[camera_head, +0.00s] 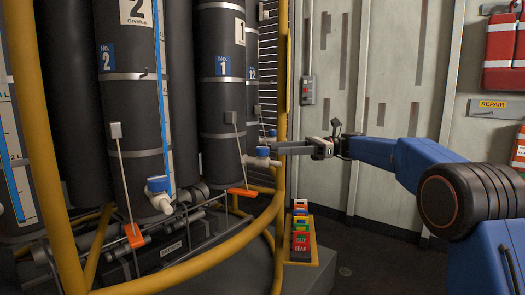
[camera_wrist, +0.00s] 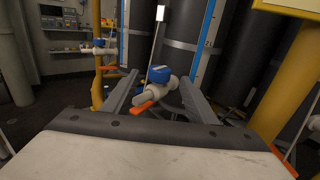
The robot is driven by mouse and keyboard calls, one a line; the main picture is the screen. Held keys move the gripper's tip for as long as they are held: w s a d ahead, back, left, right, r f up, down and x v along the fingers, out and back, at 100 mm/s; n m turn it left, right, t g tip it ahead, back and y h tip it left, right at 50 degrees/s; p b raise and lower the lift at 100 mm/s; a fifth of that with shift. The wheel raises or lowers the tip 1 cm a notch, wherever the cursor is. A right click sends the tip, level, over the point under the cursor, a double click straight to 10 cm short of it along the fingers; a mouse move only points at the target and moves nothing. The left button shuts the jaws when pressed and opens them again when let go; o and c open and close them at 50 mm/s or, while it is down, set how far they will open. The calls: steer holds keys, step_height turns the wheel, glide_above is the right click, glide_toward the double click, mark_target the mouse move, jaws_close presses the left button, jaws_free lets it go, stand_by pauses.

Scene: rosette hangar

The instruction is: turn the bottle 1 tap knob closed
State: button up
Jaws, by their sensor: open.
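Bottle 1 (camera_head: 221,98) is the dark upright cylinder with a blue "No. 1" label, right of bottle 2 in the head view. Its tap has a blue knob (camera_head: 263,151) on a pale body low on the bottle's right side. In the wrist view the blue knob (camera_wrist: 160,74) sits ahead, between my two fingers, with the white tap body and an orange part just below it. My gripper (camera_head: 281,148) is open, its fingers pointing left at the tap. In the wrist view my gripper (camera_wrist: 156,88) has a finger on each side of the tap. I cannot tell whether either finger touches it.
Bottle 2 (camera_head: 127,100) stands left with its own blue-knobbed tap (camera_head: 158,184). A yellow rail (camera_head: 190,251) curves in front of the bottles. Another blue-knobbed tap (camera_wrist: 100,43) lies left in the wrist view.

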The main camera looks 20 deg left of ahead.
mark_target(262, 148)
steer(key=x, duration=0.7)
steer(key=shift+a, duration=0.1)
steer(key=c, duration=1.1)
